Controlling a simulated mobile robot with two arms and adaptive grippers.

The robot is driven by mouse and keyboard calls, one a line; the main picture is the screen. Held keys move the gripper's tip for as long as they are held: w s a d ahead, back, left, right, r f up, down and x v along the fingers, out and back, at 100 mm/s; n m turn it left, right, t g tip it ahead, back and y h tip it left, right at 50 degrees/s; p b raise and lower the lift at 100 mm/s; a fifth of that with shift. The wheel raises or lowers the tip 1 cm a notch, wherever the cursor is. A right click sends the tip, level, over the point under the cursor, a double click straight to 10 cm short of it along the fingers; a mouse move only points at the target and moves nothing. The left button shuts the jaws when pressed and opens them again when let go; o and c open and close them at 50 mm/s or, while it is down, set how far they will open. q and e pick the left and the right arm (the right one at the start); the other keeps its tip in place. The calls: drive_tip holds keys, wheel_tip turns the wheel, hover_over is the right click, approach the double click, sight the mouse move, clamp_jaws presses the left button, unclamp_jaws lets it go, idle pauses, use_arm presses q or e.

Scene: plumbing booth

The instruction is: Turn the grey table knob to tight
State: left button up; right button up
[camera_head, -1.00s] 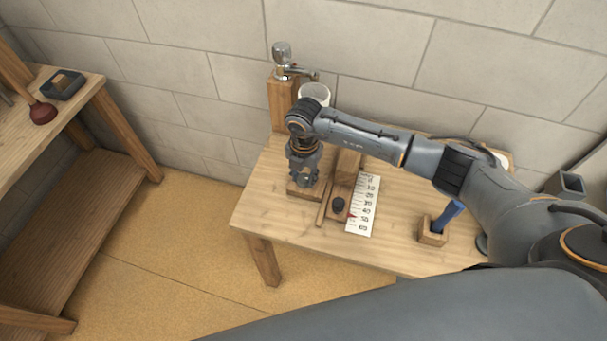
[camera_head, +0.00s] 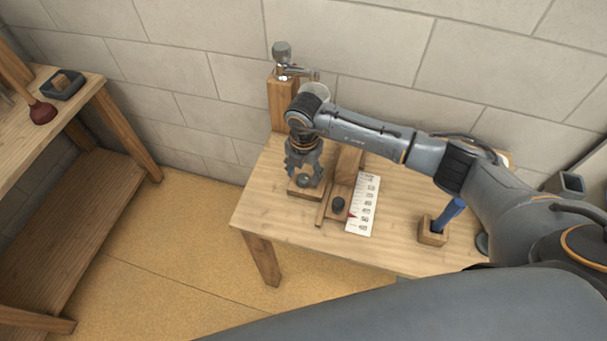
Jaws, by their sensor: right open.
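My right gripper (camera_head: 304,170) points down over a small wooden block (camera_head: 304,193) on the left part of the table. It is open. A small grey round thing, seemingly the grey knob (camera_head: 304,181), shows low between its fingers on the block. The fingers hide most of it, so I cannot tell whether they touch it or which way it is turned. My left gripper is not in view.
Right of the gripper, a dark knob (camera_head: 338,203) with a red pointer sits beside a white number scale (camera_head: 364,205). A tap (camera_head: 283,55) on a wooden post stands behind. A blue-handled tool (camera_head: 449,212) stands in a wooden holder. The front table top is clear.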

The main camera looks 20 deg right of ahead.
sight(304, 178)
wheel_tip(304, 178, up, 11)
idle(0.3)
drive_tip(key=shift+s+f, duration=0.1)
drive_tip(key=shift+f, duration=0.05)
idle(0.3)
